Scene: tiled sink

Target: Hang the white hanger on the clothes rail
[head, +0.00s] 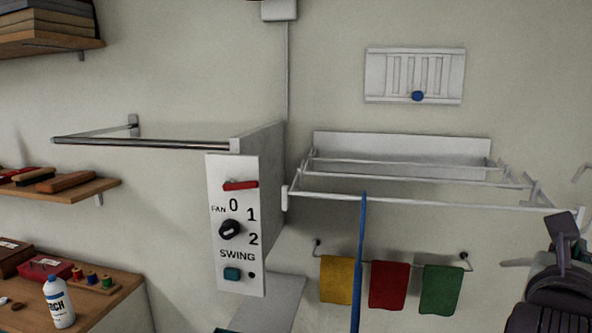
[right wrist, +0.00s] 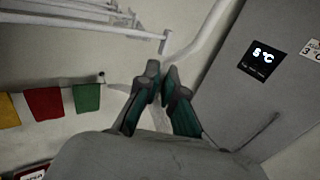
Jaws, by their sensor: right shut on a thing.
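A chrome clothes rail (head: 150,143) runs along the wall at left in the head view, from a wall bracket to the side of a white control panel. It is bare. My right gripper (head: 563,228) is at the right edge of the head view, far from the rail and just right of a white drying rack. The right wrist view shows its fingertips (right wrist: 161,82) closed on the white hanger (right wrist: 197,50). The hanger shows only in part there, and a piece of it (head: 516,262) shows beside the gripper in the head view. My left gripper is out of view.
The white drying rack (head: 400,199) juts from the wall between gripper and rail. A blue pole (head: 360,265) stands before it. Yellow, red and green cloths (head: 389,285) hang below. The control panel (head: 235,225) stands at the rail's right end. A bottle (head: 58,303) stands lower left.

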